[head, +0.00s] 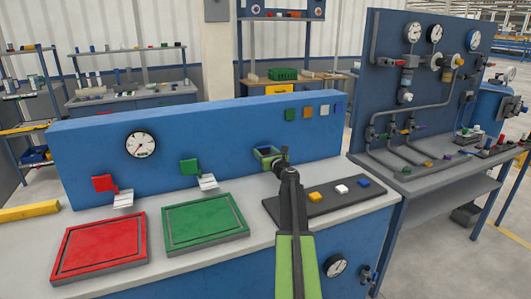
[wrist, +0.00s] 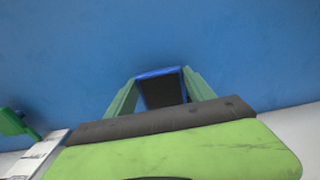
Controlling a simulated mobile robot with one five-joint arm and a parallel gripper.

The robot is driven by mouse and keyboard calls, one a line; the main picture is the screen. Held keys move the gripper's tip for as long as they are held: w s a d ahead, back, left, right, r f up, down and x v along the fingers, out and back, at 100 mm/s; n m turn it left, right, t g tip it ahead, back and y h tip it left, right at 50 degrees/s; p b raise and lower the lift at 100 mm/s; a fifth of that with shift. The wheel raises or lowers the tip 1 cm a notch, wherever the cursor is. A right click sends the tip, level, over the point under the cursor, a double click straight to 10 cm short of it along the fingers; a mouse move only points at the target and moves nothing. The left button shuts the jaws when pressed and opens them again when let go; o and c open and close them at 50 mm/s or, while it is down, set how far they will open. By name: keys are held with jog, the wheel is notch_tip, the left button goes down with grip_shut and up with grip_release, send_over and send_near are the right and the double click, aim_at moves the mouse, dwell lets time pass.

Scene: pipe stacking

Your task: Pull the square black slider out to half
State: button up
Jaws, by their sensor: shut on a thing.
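A square slider (wrist: 163,90) with a black face and a blue rim shows in the wrist view, in front of the blue panel (wrist: 70,50). My gripper (wrist: 160,85) has its two green fingers on either side of it, shut on it. In the head view my gripper (head: 268,153) is at the front of the blue panel, right of its middle. The slider is mostly hidden there by the fingers and wrist. I cannot tell how far it stands out from the panel.
A red block (head: 103,183) and a green block (head: 189,167) stand out from the panel to the left. A red tray (head: 100,245) and a green tray (head: 205,222) lie on the bench. A dark plate (head: 385,190) with small coloured blocks lies right of my arm.

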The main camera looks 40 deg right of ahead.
grip_shut()
jog(key=shift+v, duration=2.1)
jog(key=shift+w, duration=0.1)
jog(key=o, duration=1.4)
grip_release()
jog(key=v, duration=1.7)
jog(key=shift+s, duration=0.25)
